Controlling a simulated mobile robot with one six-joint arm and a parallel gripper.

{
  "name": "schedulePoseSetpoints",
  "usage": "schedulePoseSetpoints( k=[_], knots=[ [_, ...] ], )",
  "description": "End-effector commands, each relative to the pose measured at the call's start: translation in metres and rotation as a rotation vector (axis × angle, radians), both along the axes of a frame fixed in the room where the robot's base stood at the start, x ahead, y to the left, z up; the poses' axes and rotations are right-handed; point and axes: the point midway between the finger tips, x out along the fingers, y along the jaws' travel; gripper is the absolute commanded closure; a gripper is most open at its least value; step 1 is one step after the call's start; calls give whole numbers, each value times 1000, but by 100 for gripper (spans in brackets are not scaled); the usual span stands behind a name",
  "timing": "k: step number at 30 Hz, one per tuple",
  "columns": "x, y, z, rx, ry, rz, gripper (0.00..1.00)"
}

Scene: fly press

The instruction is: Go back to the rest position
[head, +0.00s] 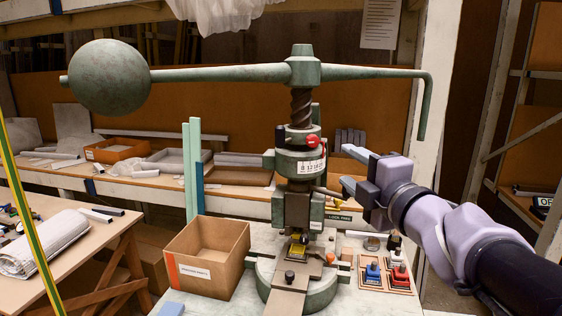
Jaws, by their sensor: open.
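My gripper (345,167) is open and empty, with its two fingers apart and pointing left. It is to the right of the fly press (300,165), level with the lower part of its head. From this view I cannot tell how far it is from the press body. My arm reaches in from the right edge. The press has a green swing arm with a ball weight (109,77) at the left and a bent handle (424,105) at the right. A yellow piece (297,250) is under the ram.
An open cardboard box (205,285) stands left of the press base. A small tray (371,273) with blue and red items is at the right. A side table (60,270) with a rolled cloth is at the left. Shelving stands behind my arm.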

Motion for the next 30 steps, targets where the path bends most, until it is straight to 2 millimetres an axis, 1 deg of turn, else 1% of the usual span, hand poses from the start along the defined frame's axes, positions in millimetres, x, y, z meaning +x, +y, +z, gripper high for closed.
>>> schedulePoseSetpoints(
  k=[5, 7, 8, 10, 11, 12, 13, 14, 15, 17, 18, 21, 24, 25, 27, 30],
  knots=[
    [0, 0, 0, 0, 0, 0, 51],
    [-1, -2, 0, 30, 8, -21, 51],
    [-3, -6, -1, 73, 20, -50, 51],
    [-16, -21, -9, 276, 78, -179, 51],
    [-26, -29, -19, 408, 120, -259, 51],
    [-46, -38, -41, 615, 195, -374, 51],
    [-65, -41, -63, 785, 266, -464, 51],
    [-86, -39, -89, 948, 342, -549, 51],
    [-112, -30, -120, 1133, 442, -647, 51],
    [-150, -9, -160, 1357, 588, -771, 51],
    [-173, 7, -181, 1477, 679, -841, 51],
    [-220, 45, -215, 1684, 870, -975, 51],
    [-248, 69, -230, 1785, 990, -1055, 51],
    [-252, 73, -232, 1800, 1010, -1068, 51],
    [-258, 77, -234, 1818, 1033, -1085, 51],
    [-258, 78, -234, 1819, 1036, -1088, 51]
  ],
)
